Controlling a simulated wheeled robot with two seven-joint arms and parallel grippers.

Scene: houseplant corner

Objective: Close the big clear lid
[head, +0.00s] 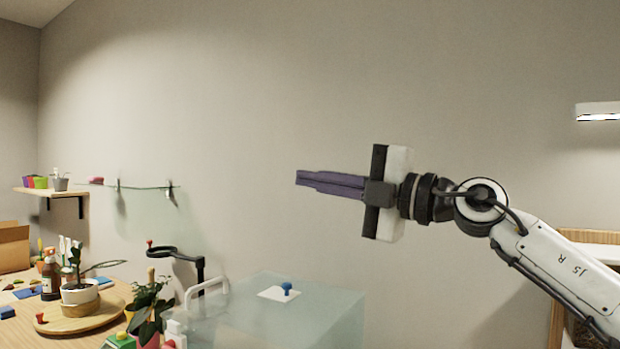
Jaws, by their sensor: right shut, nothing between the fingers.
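A big clear greenish box (335,311) stands at the bottom centre, cut off by the lower edge. A white plate with a blue knob (287,288) shows at its top. A white arched handle (207,283) rises at its left side. I cannot tell which clear pane is the lid or how far open it is. My right gripper (298,179) is shut and empty, with dark purple fingers pointing left. It is in the air in front of the wall, higher in the picture than the box and apart from it. My left gripper is not in view.
A wooden table (22,331) at lower left holds a potted plant on a round board (55,323), a brown bottle (51,277) and small items. A leafy plant (148,303) and a black ring stand (175,253) are near the box. A shelf (52,191) hangs at left.

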